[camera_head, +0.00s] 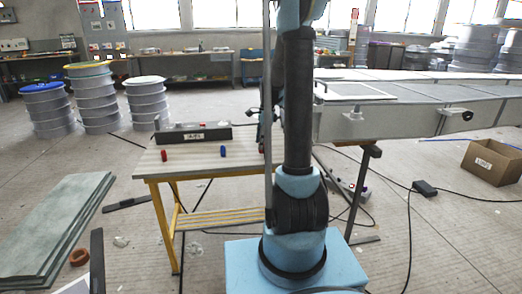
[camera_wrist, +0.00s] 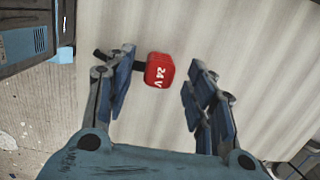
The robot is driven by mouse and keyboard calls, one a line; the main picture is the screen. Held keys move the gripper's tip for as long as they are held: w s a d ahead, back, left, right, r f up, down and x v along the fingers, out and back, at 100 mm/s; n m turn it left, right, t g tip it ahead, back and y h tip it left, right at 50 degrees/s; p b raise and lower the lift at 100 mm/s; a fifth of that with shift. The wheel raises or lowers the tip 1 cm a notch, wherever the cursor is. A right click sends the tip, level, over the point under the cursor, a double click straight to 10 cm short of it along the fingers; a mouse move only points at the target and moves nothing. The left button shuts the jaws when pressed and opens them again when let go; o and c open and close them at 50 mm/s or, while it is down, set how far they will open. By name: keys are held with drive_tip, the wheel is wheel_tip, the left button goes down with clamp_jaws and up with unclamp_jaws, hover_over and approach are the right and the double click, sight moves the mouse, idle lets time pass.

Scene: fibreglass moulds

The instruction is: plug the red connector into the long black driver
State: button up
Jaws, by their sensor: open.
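In the wrist view a red connector (camera_wrist: 158,70) marked "24 V" lies on the pale tabletop, with a dark stub at its left. My gripper (camera_wrist: 162,62) is open, with one finger on each side of the connector and a gap to the right finger. Whether it touches either finger is unclear. In the head view a small red piece (camera_head: 164,155) lies at the table's left front. The long black driver (camera_head: 205,133), with a white label, lies along the table's back. My gripper is mostly hidden behind my arm there.
A blue connector (camera_head: 223,151) stands in front of the driver. A dark vented housing (camera_wrist: 25,32) fills the wrist view's upper left corner. The wooden table (camera_head: 200,168) has bare room around the small pieces. A grey bench (camera_head: 390,118) stands right, with cables on the floor.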

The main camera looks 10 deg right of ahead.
drive_tip(key=shift+a+f, duration=0.15)
drive_tip(key=shift+f, duration=1.05)
drive_tip(key=c, duration=1.1)
